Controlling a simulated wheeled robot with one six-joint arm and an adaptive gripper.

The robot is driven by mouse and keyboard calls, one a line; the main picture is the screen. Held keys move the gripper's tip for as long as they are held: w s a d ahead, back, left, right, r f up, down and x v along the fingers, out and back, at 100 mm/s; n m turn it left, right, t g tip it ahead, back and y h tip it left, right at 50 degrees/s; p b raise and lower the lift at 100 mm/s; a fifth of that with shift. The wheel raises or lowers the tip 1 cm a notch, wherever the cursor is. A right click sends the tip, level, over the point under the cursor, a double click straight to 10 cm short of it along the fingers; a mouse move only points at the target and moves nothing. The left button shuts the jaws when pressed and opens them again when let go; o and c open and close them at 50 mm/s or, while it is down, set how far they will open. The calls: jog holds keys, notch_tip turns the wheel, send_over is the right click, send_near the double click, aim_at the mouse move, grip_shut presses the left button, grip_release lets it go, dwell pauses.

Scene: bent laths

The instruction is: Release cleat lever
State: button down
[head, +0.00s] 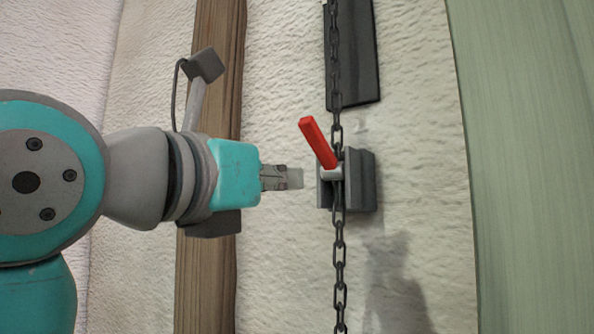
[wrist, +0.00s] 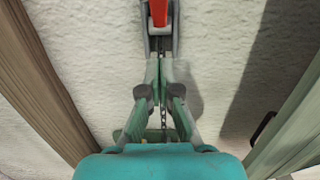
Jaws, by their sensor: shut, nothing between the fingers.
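The red cleat lever (head: 317,142) slants up and to the left from its grey pivot on the dark cleat block (head: 361,180). The block is fixed to the pale rough wall. A dark chain (head: 340,262) runs vertically past the lever's base at the cleat. My gripper (head: 301,178) is shut and empty, pointing right, a little left of the cleat and below the lever's free end. In the wrist view the red lever (wrist: 158,12) shows at the top edge, partly cut off, beyond my gripper (wrist: 161,58). I cannot tell any contact with the cleat.
A dark panel (head: 353,55) hangs on the wall above the cleat, behind the chain. A wooden post (head: 209,275) stands at the left, behind my arm. A green panel (head: 525,170) borders the wall at the right. The wall right of the cleat is clear.

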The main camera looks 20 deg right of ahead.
jog(key=s+a+r, duration=0.3)
jog(key=s+a, duration=0.2)
jog(key=a, duration=0.2)
jog(key=shift+s+a+r, duration=0.2)
jog(key=shift+s+a, duration=0.1)
jog(key=shift+a, duration=0.05)
